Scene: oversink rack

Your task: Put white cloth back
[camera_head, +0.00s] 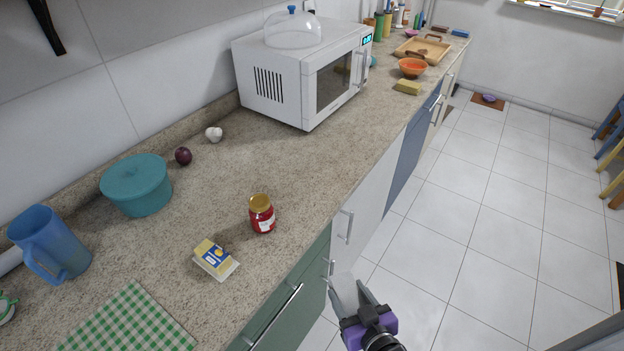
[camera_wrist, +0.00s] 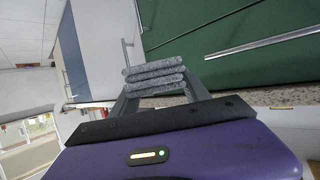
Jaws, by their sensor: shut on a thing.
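My gripper (camera_head: 352,283) is low in front of the counter's cabinet fronts, below the counter edge. In the wrist view a folded, layered, speckled cloth (camera_wrist: 154,77) sits between the fingertips, and the gripper is shut on it. The cloth looks grey there, and I cannot tell if it is the white cloth. A green-and-white checked cloth (camera_head: 130,322) lies flat on the counter at the lower left.
The counter holds a blue pitcher (camera_head: 50,245), teal pot (camera_head: 138,186), red jar (camera_head: 262,214), yellow-and-white packet (camera_head: 215,259) and microwave (camera_head: 303,72). Drawer handles (camera_head: 276,315) stick out near my gripper.

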